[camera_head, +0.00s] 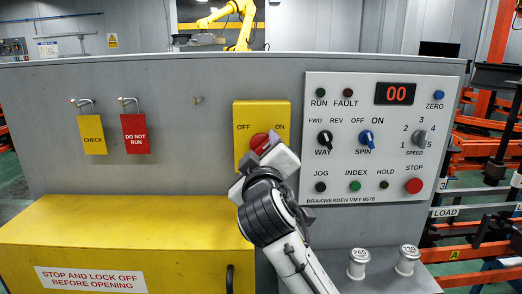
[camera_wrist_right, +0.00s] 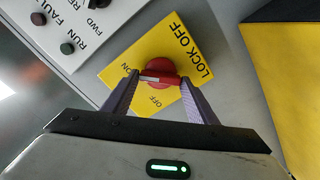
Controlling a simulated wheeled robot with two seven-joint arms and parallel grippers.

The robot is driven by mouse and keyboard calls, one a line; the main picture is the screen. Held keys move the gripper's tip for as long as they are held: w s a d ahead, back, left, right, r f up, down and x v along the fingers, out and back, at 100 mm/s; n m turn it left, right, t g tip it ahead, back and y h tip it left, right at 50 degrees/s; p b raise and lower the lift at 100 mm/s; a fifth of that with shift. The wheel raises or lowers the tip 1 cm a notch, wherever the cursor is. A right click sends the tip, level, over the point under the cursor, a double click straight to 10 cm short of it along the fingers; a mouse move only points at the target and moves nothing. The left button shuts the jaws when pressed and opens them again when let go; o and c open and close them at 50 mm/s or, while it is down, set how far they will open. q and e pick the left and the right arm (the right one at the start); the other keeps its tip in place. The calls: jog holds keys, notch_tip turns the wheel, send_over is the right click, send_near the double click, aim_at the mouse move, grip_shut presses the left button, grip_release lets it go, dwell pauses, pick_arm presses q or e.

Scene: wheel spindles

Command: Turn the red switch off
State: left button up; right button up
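The red switch (camera_head: 259,142) is a round knob with a raised bar handle on a yellow plate (camera_head: 242,108). The plate is marked OFF at its upper left and ON at its upper right. In the right wrist view the switch (camera_wrist_right: 160,73) sits between the two fingertips of my right gripper (camera_wrist_right: 160,80), and a pale mark on its handle lies toward the ON side. The fingers stand apart at either end of the handle; I cannot tell whether they touch it. In the head view my right gripper (camera_head: 262,160) covers the plate's lower right. My left gripper is out of view.
A control panel (camera_head: 340,85) with knobs, buttons and a red 00 display stands just right of the switch. Yellow CHECK (camera_head: 93,134) and red DO NOT RUN (camera_head: 135,134) tags hang to the left. A yellow cover (camera_head: 120,225) juts out below.

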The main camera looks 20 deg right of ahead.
jog(key=c, duration=0.5)
jog(key=shift+r+n+p, duration=0.1)
jog(key=shift+n+p, duration=0.3)
jog(key=shift+p, duration=0.1)
jog(key=shift+c, duration=0.2)
jog(key=shift+n+p, duration=0.5)
jog(key=shift+p, duration=0.15)
jog(key=shift+n+p, duration=0.3)
jog(key=shift+n, duration=0.2)
jog(key=shift+n+p, duration=0.35)
jog(key=shift+n, duration=0.45)
jog(key=n, duration=0.3)
jog(key=shift+a+f+n, duration=0.1)
jog(key=shift+f+n, duration=0.15)
jog(key=shift+n, duration=0.15)
jog(key=n, duration=0.3)
jog(key=shift+n, duration=0.3)
jog(key=n, duration=0.6)
jog(key=shift+f, duration=0.25)
